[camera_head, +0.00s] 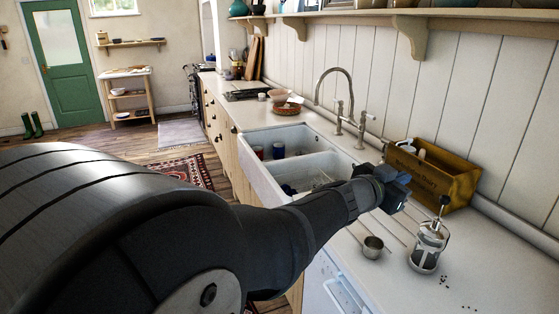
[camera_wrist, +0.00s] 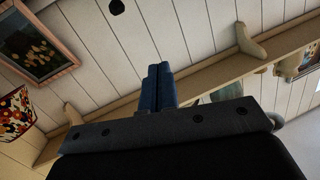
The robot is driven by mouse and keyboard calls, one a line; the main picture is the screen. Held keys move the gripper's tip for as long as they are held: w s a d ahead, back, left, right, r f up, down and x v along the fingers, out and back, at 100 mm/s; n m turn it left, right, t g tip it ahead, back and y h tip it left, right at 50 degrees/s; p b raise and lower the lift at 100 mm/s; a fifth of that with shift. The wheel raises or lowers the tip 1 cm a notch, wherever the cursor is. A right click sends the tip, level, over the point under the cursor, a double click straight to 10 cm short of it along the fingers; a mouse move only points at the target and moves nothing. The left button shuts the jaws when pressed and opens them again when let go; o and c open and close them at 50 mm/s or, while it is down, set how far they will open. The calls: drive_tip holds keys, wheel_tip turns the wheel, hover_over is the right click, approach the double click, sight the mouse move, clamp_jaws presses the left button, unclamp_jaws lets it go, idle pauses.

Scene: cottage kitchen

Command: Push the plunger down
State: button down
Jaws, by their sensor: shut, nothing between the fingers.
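A glass French press (camera_head: 428,247) with a metal frame stands upright on the white counter at the right. Its plunger rod is raised above the lid, with a dark knob (camera_head: 445,200) on top. My gripper (camera_head: 403,192) is in the air to the left of the knob, apart from it. In the wrist view, my gripper's blue fingers (camera_wrist: 159,70) are together with nothing between them. A small dark round shape (camera_wrist: 116,6) shows at the top edge of the wrist view; I cannot tell what it is.
A yellow wooden crate (camera_head: 456,186) stands behind the press against the wall. A small metal cup (camera_head: 373,246) sits left of the press. Dark bits (camera_head: 458,281) are scattered on the counter in front. The white sink (camera_head: 262,172) and tap (camera_head: 338,118) are farther left.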

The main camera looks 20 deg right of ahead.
drive_tip(key=s+d+m+g, duration=0.1)
drive_tip(key=s+d+f+m+g, duration=0.1)
drive_tip(key=s+g, duration=0.1)
drive_tip(key=shift+d+g, duration=0.3)
drive_tip(key=shift+d, duration=0.1)
hover_over(441, 212)
drive_tip(key=a, duration=0.3)
wheel_tip(441, 212, down, 4)
drive_tip(key=shift+s+d+f, duration=0.15)
drive_tip(key=shift+f, duration=0.4)
drive_tip(key=shift+f, duration=2.65)
